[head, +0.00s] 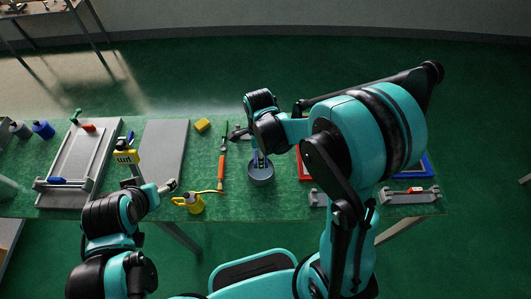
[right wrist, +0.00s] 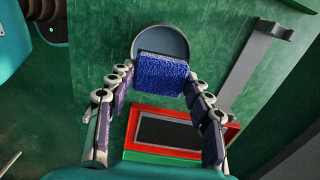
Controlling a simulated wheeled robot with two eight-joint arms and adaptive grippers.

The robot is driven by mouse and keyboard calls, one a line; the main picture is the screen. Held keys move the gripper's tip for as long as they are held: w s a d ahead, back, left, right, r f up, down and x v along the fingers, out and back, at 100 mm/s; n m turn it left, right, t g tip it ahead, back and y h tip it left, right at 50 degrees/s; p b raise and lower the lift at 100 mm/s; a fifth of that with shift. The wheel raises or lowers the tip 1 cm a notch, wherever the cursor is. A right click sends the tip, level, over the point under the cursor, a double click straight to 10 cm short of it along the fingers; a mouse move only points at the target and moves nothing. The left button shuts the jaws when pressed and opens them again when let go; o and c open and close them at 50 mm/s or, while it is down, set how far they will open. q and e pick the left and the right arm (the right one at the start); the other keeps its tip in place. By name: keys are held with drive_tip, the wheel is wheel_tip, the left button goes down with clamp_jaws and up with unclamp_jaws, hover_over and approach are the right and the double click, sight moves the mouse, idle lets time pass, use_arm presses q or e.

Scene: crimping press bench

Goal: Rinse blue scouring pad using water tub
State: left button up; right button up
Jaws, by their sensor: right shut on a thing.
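My right gripper (right wrist: 157,78) is shut on the blue scouring pad (right wrist: 163,72), with a finger at each side of it. The pad is over the round grey water tub (right wrist: 160,32) in the right wrist view; how deep it reaches, and the water itself, I cannot make out. In the head view the tub (head: 261,175) stands on the green bench, and a bit of blue (head: 257,158) shows at its mouth below my right gripper (head: 257,150). My left gripper (head: 168,187) is low over the bench's left half, away from the tub; its fingers are too small to read.
A red frame with a dark panel (right wrist: 165,130) lies close to the tub. A grey bracket (head: 409,195) is at right. A grey press base (head: 80,155) is at far left.

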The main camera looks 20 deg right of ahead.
drive_tip(key=shift+f, duration=0.4)
wheel_tip(320, 180, down, 7)
drive_tip(key=b, duration=0.6)
drive_tip(key=shift+a, duration=0.2)
drive_tip(key=shift+d, duration=0.3)
drive_tip(key=shift+a, duration=0.3)
drive_tip(key=shift+d+b, duration=0.3)
drive_tip(key=shift+d, duration=0.05)
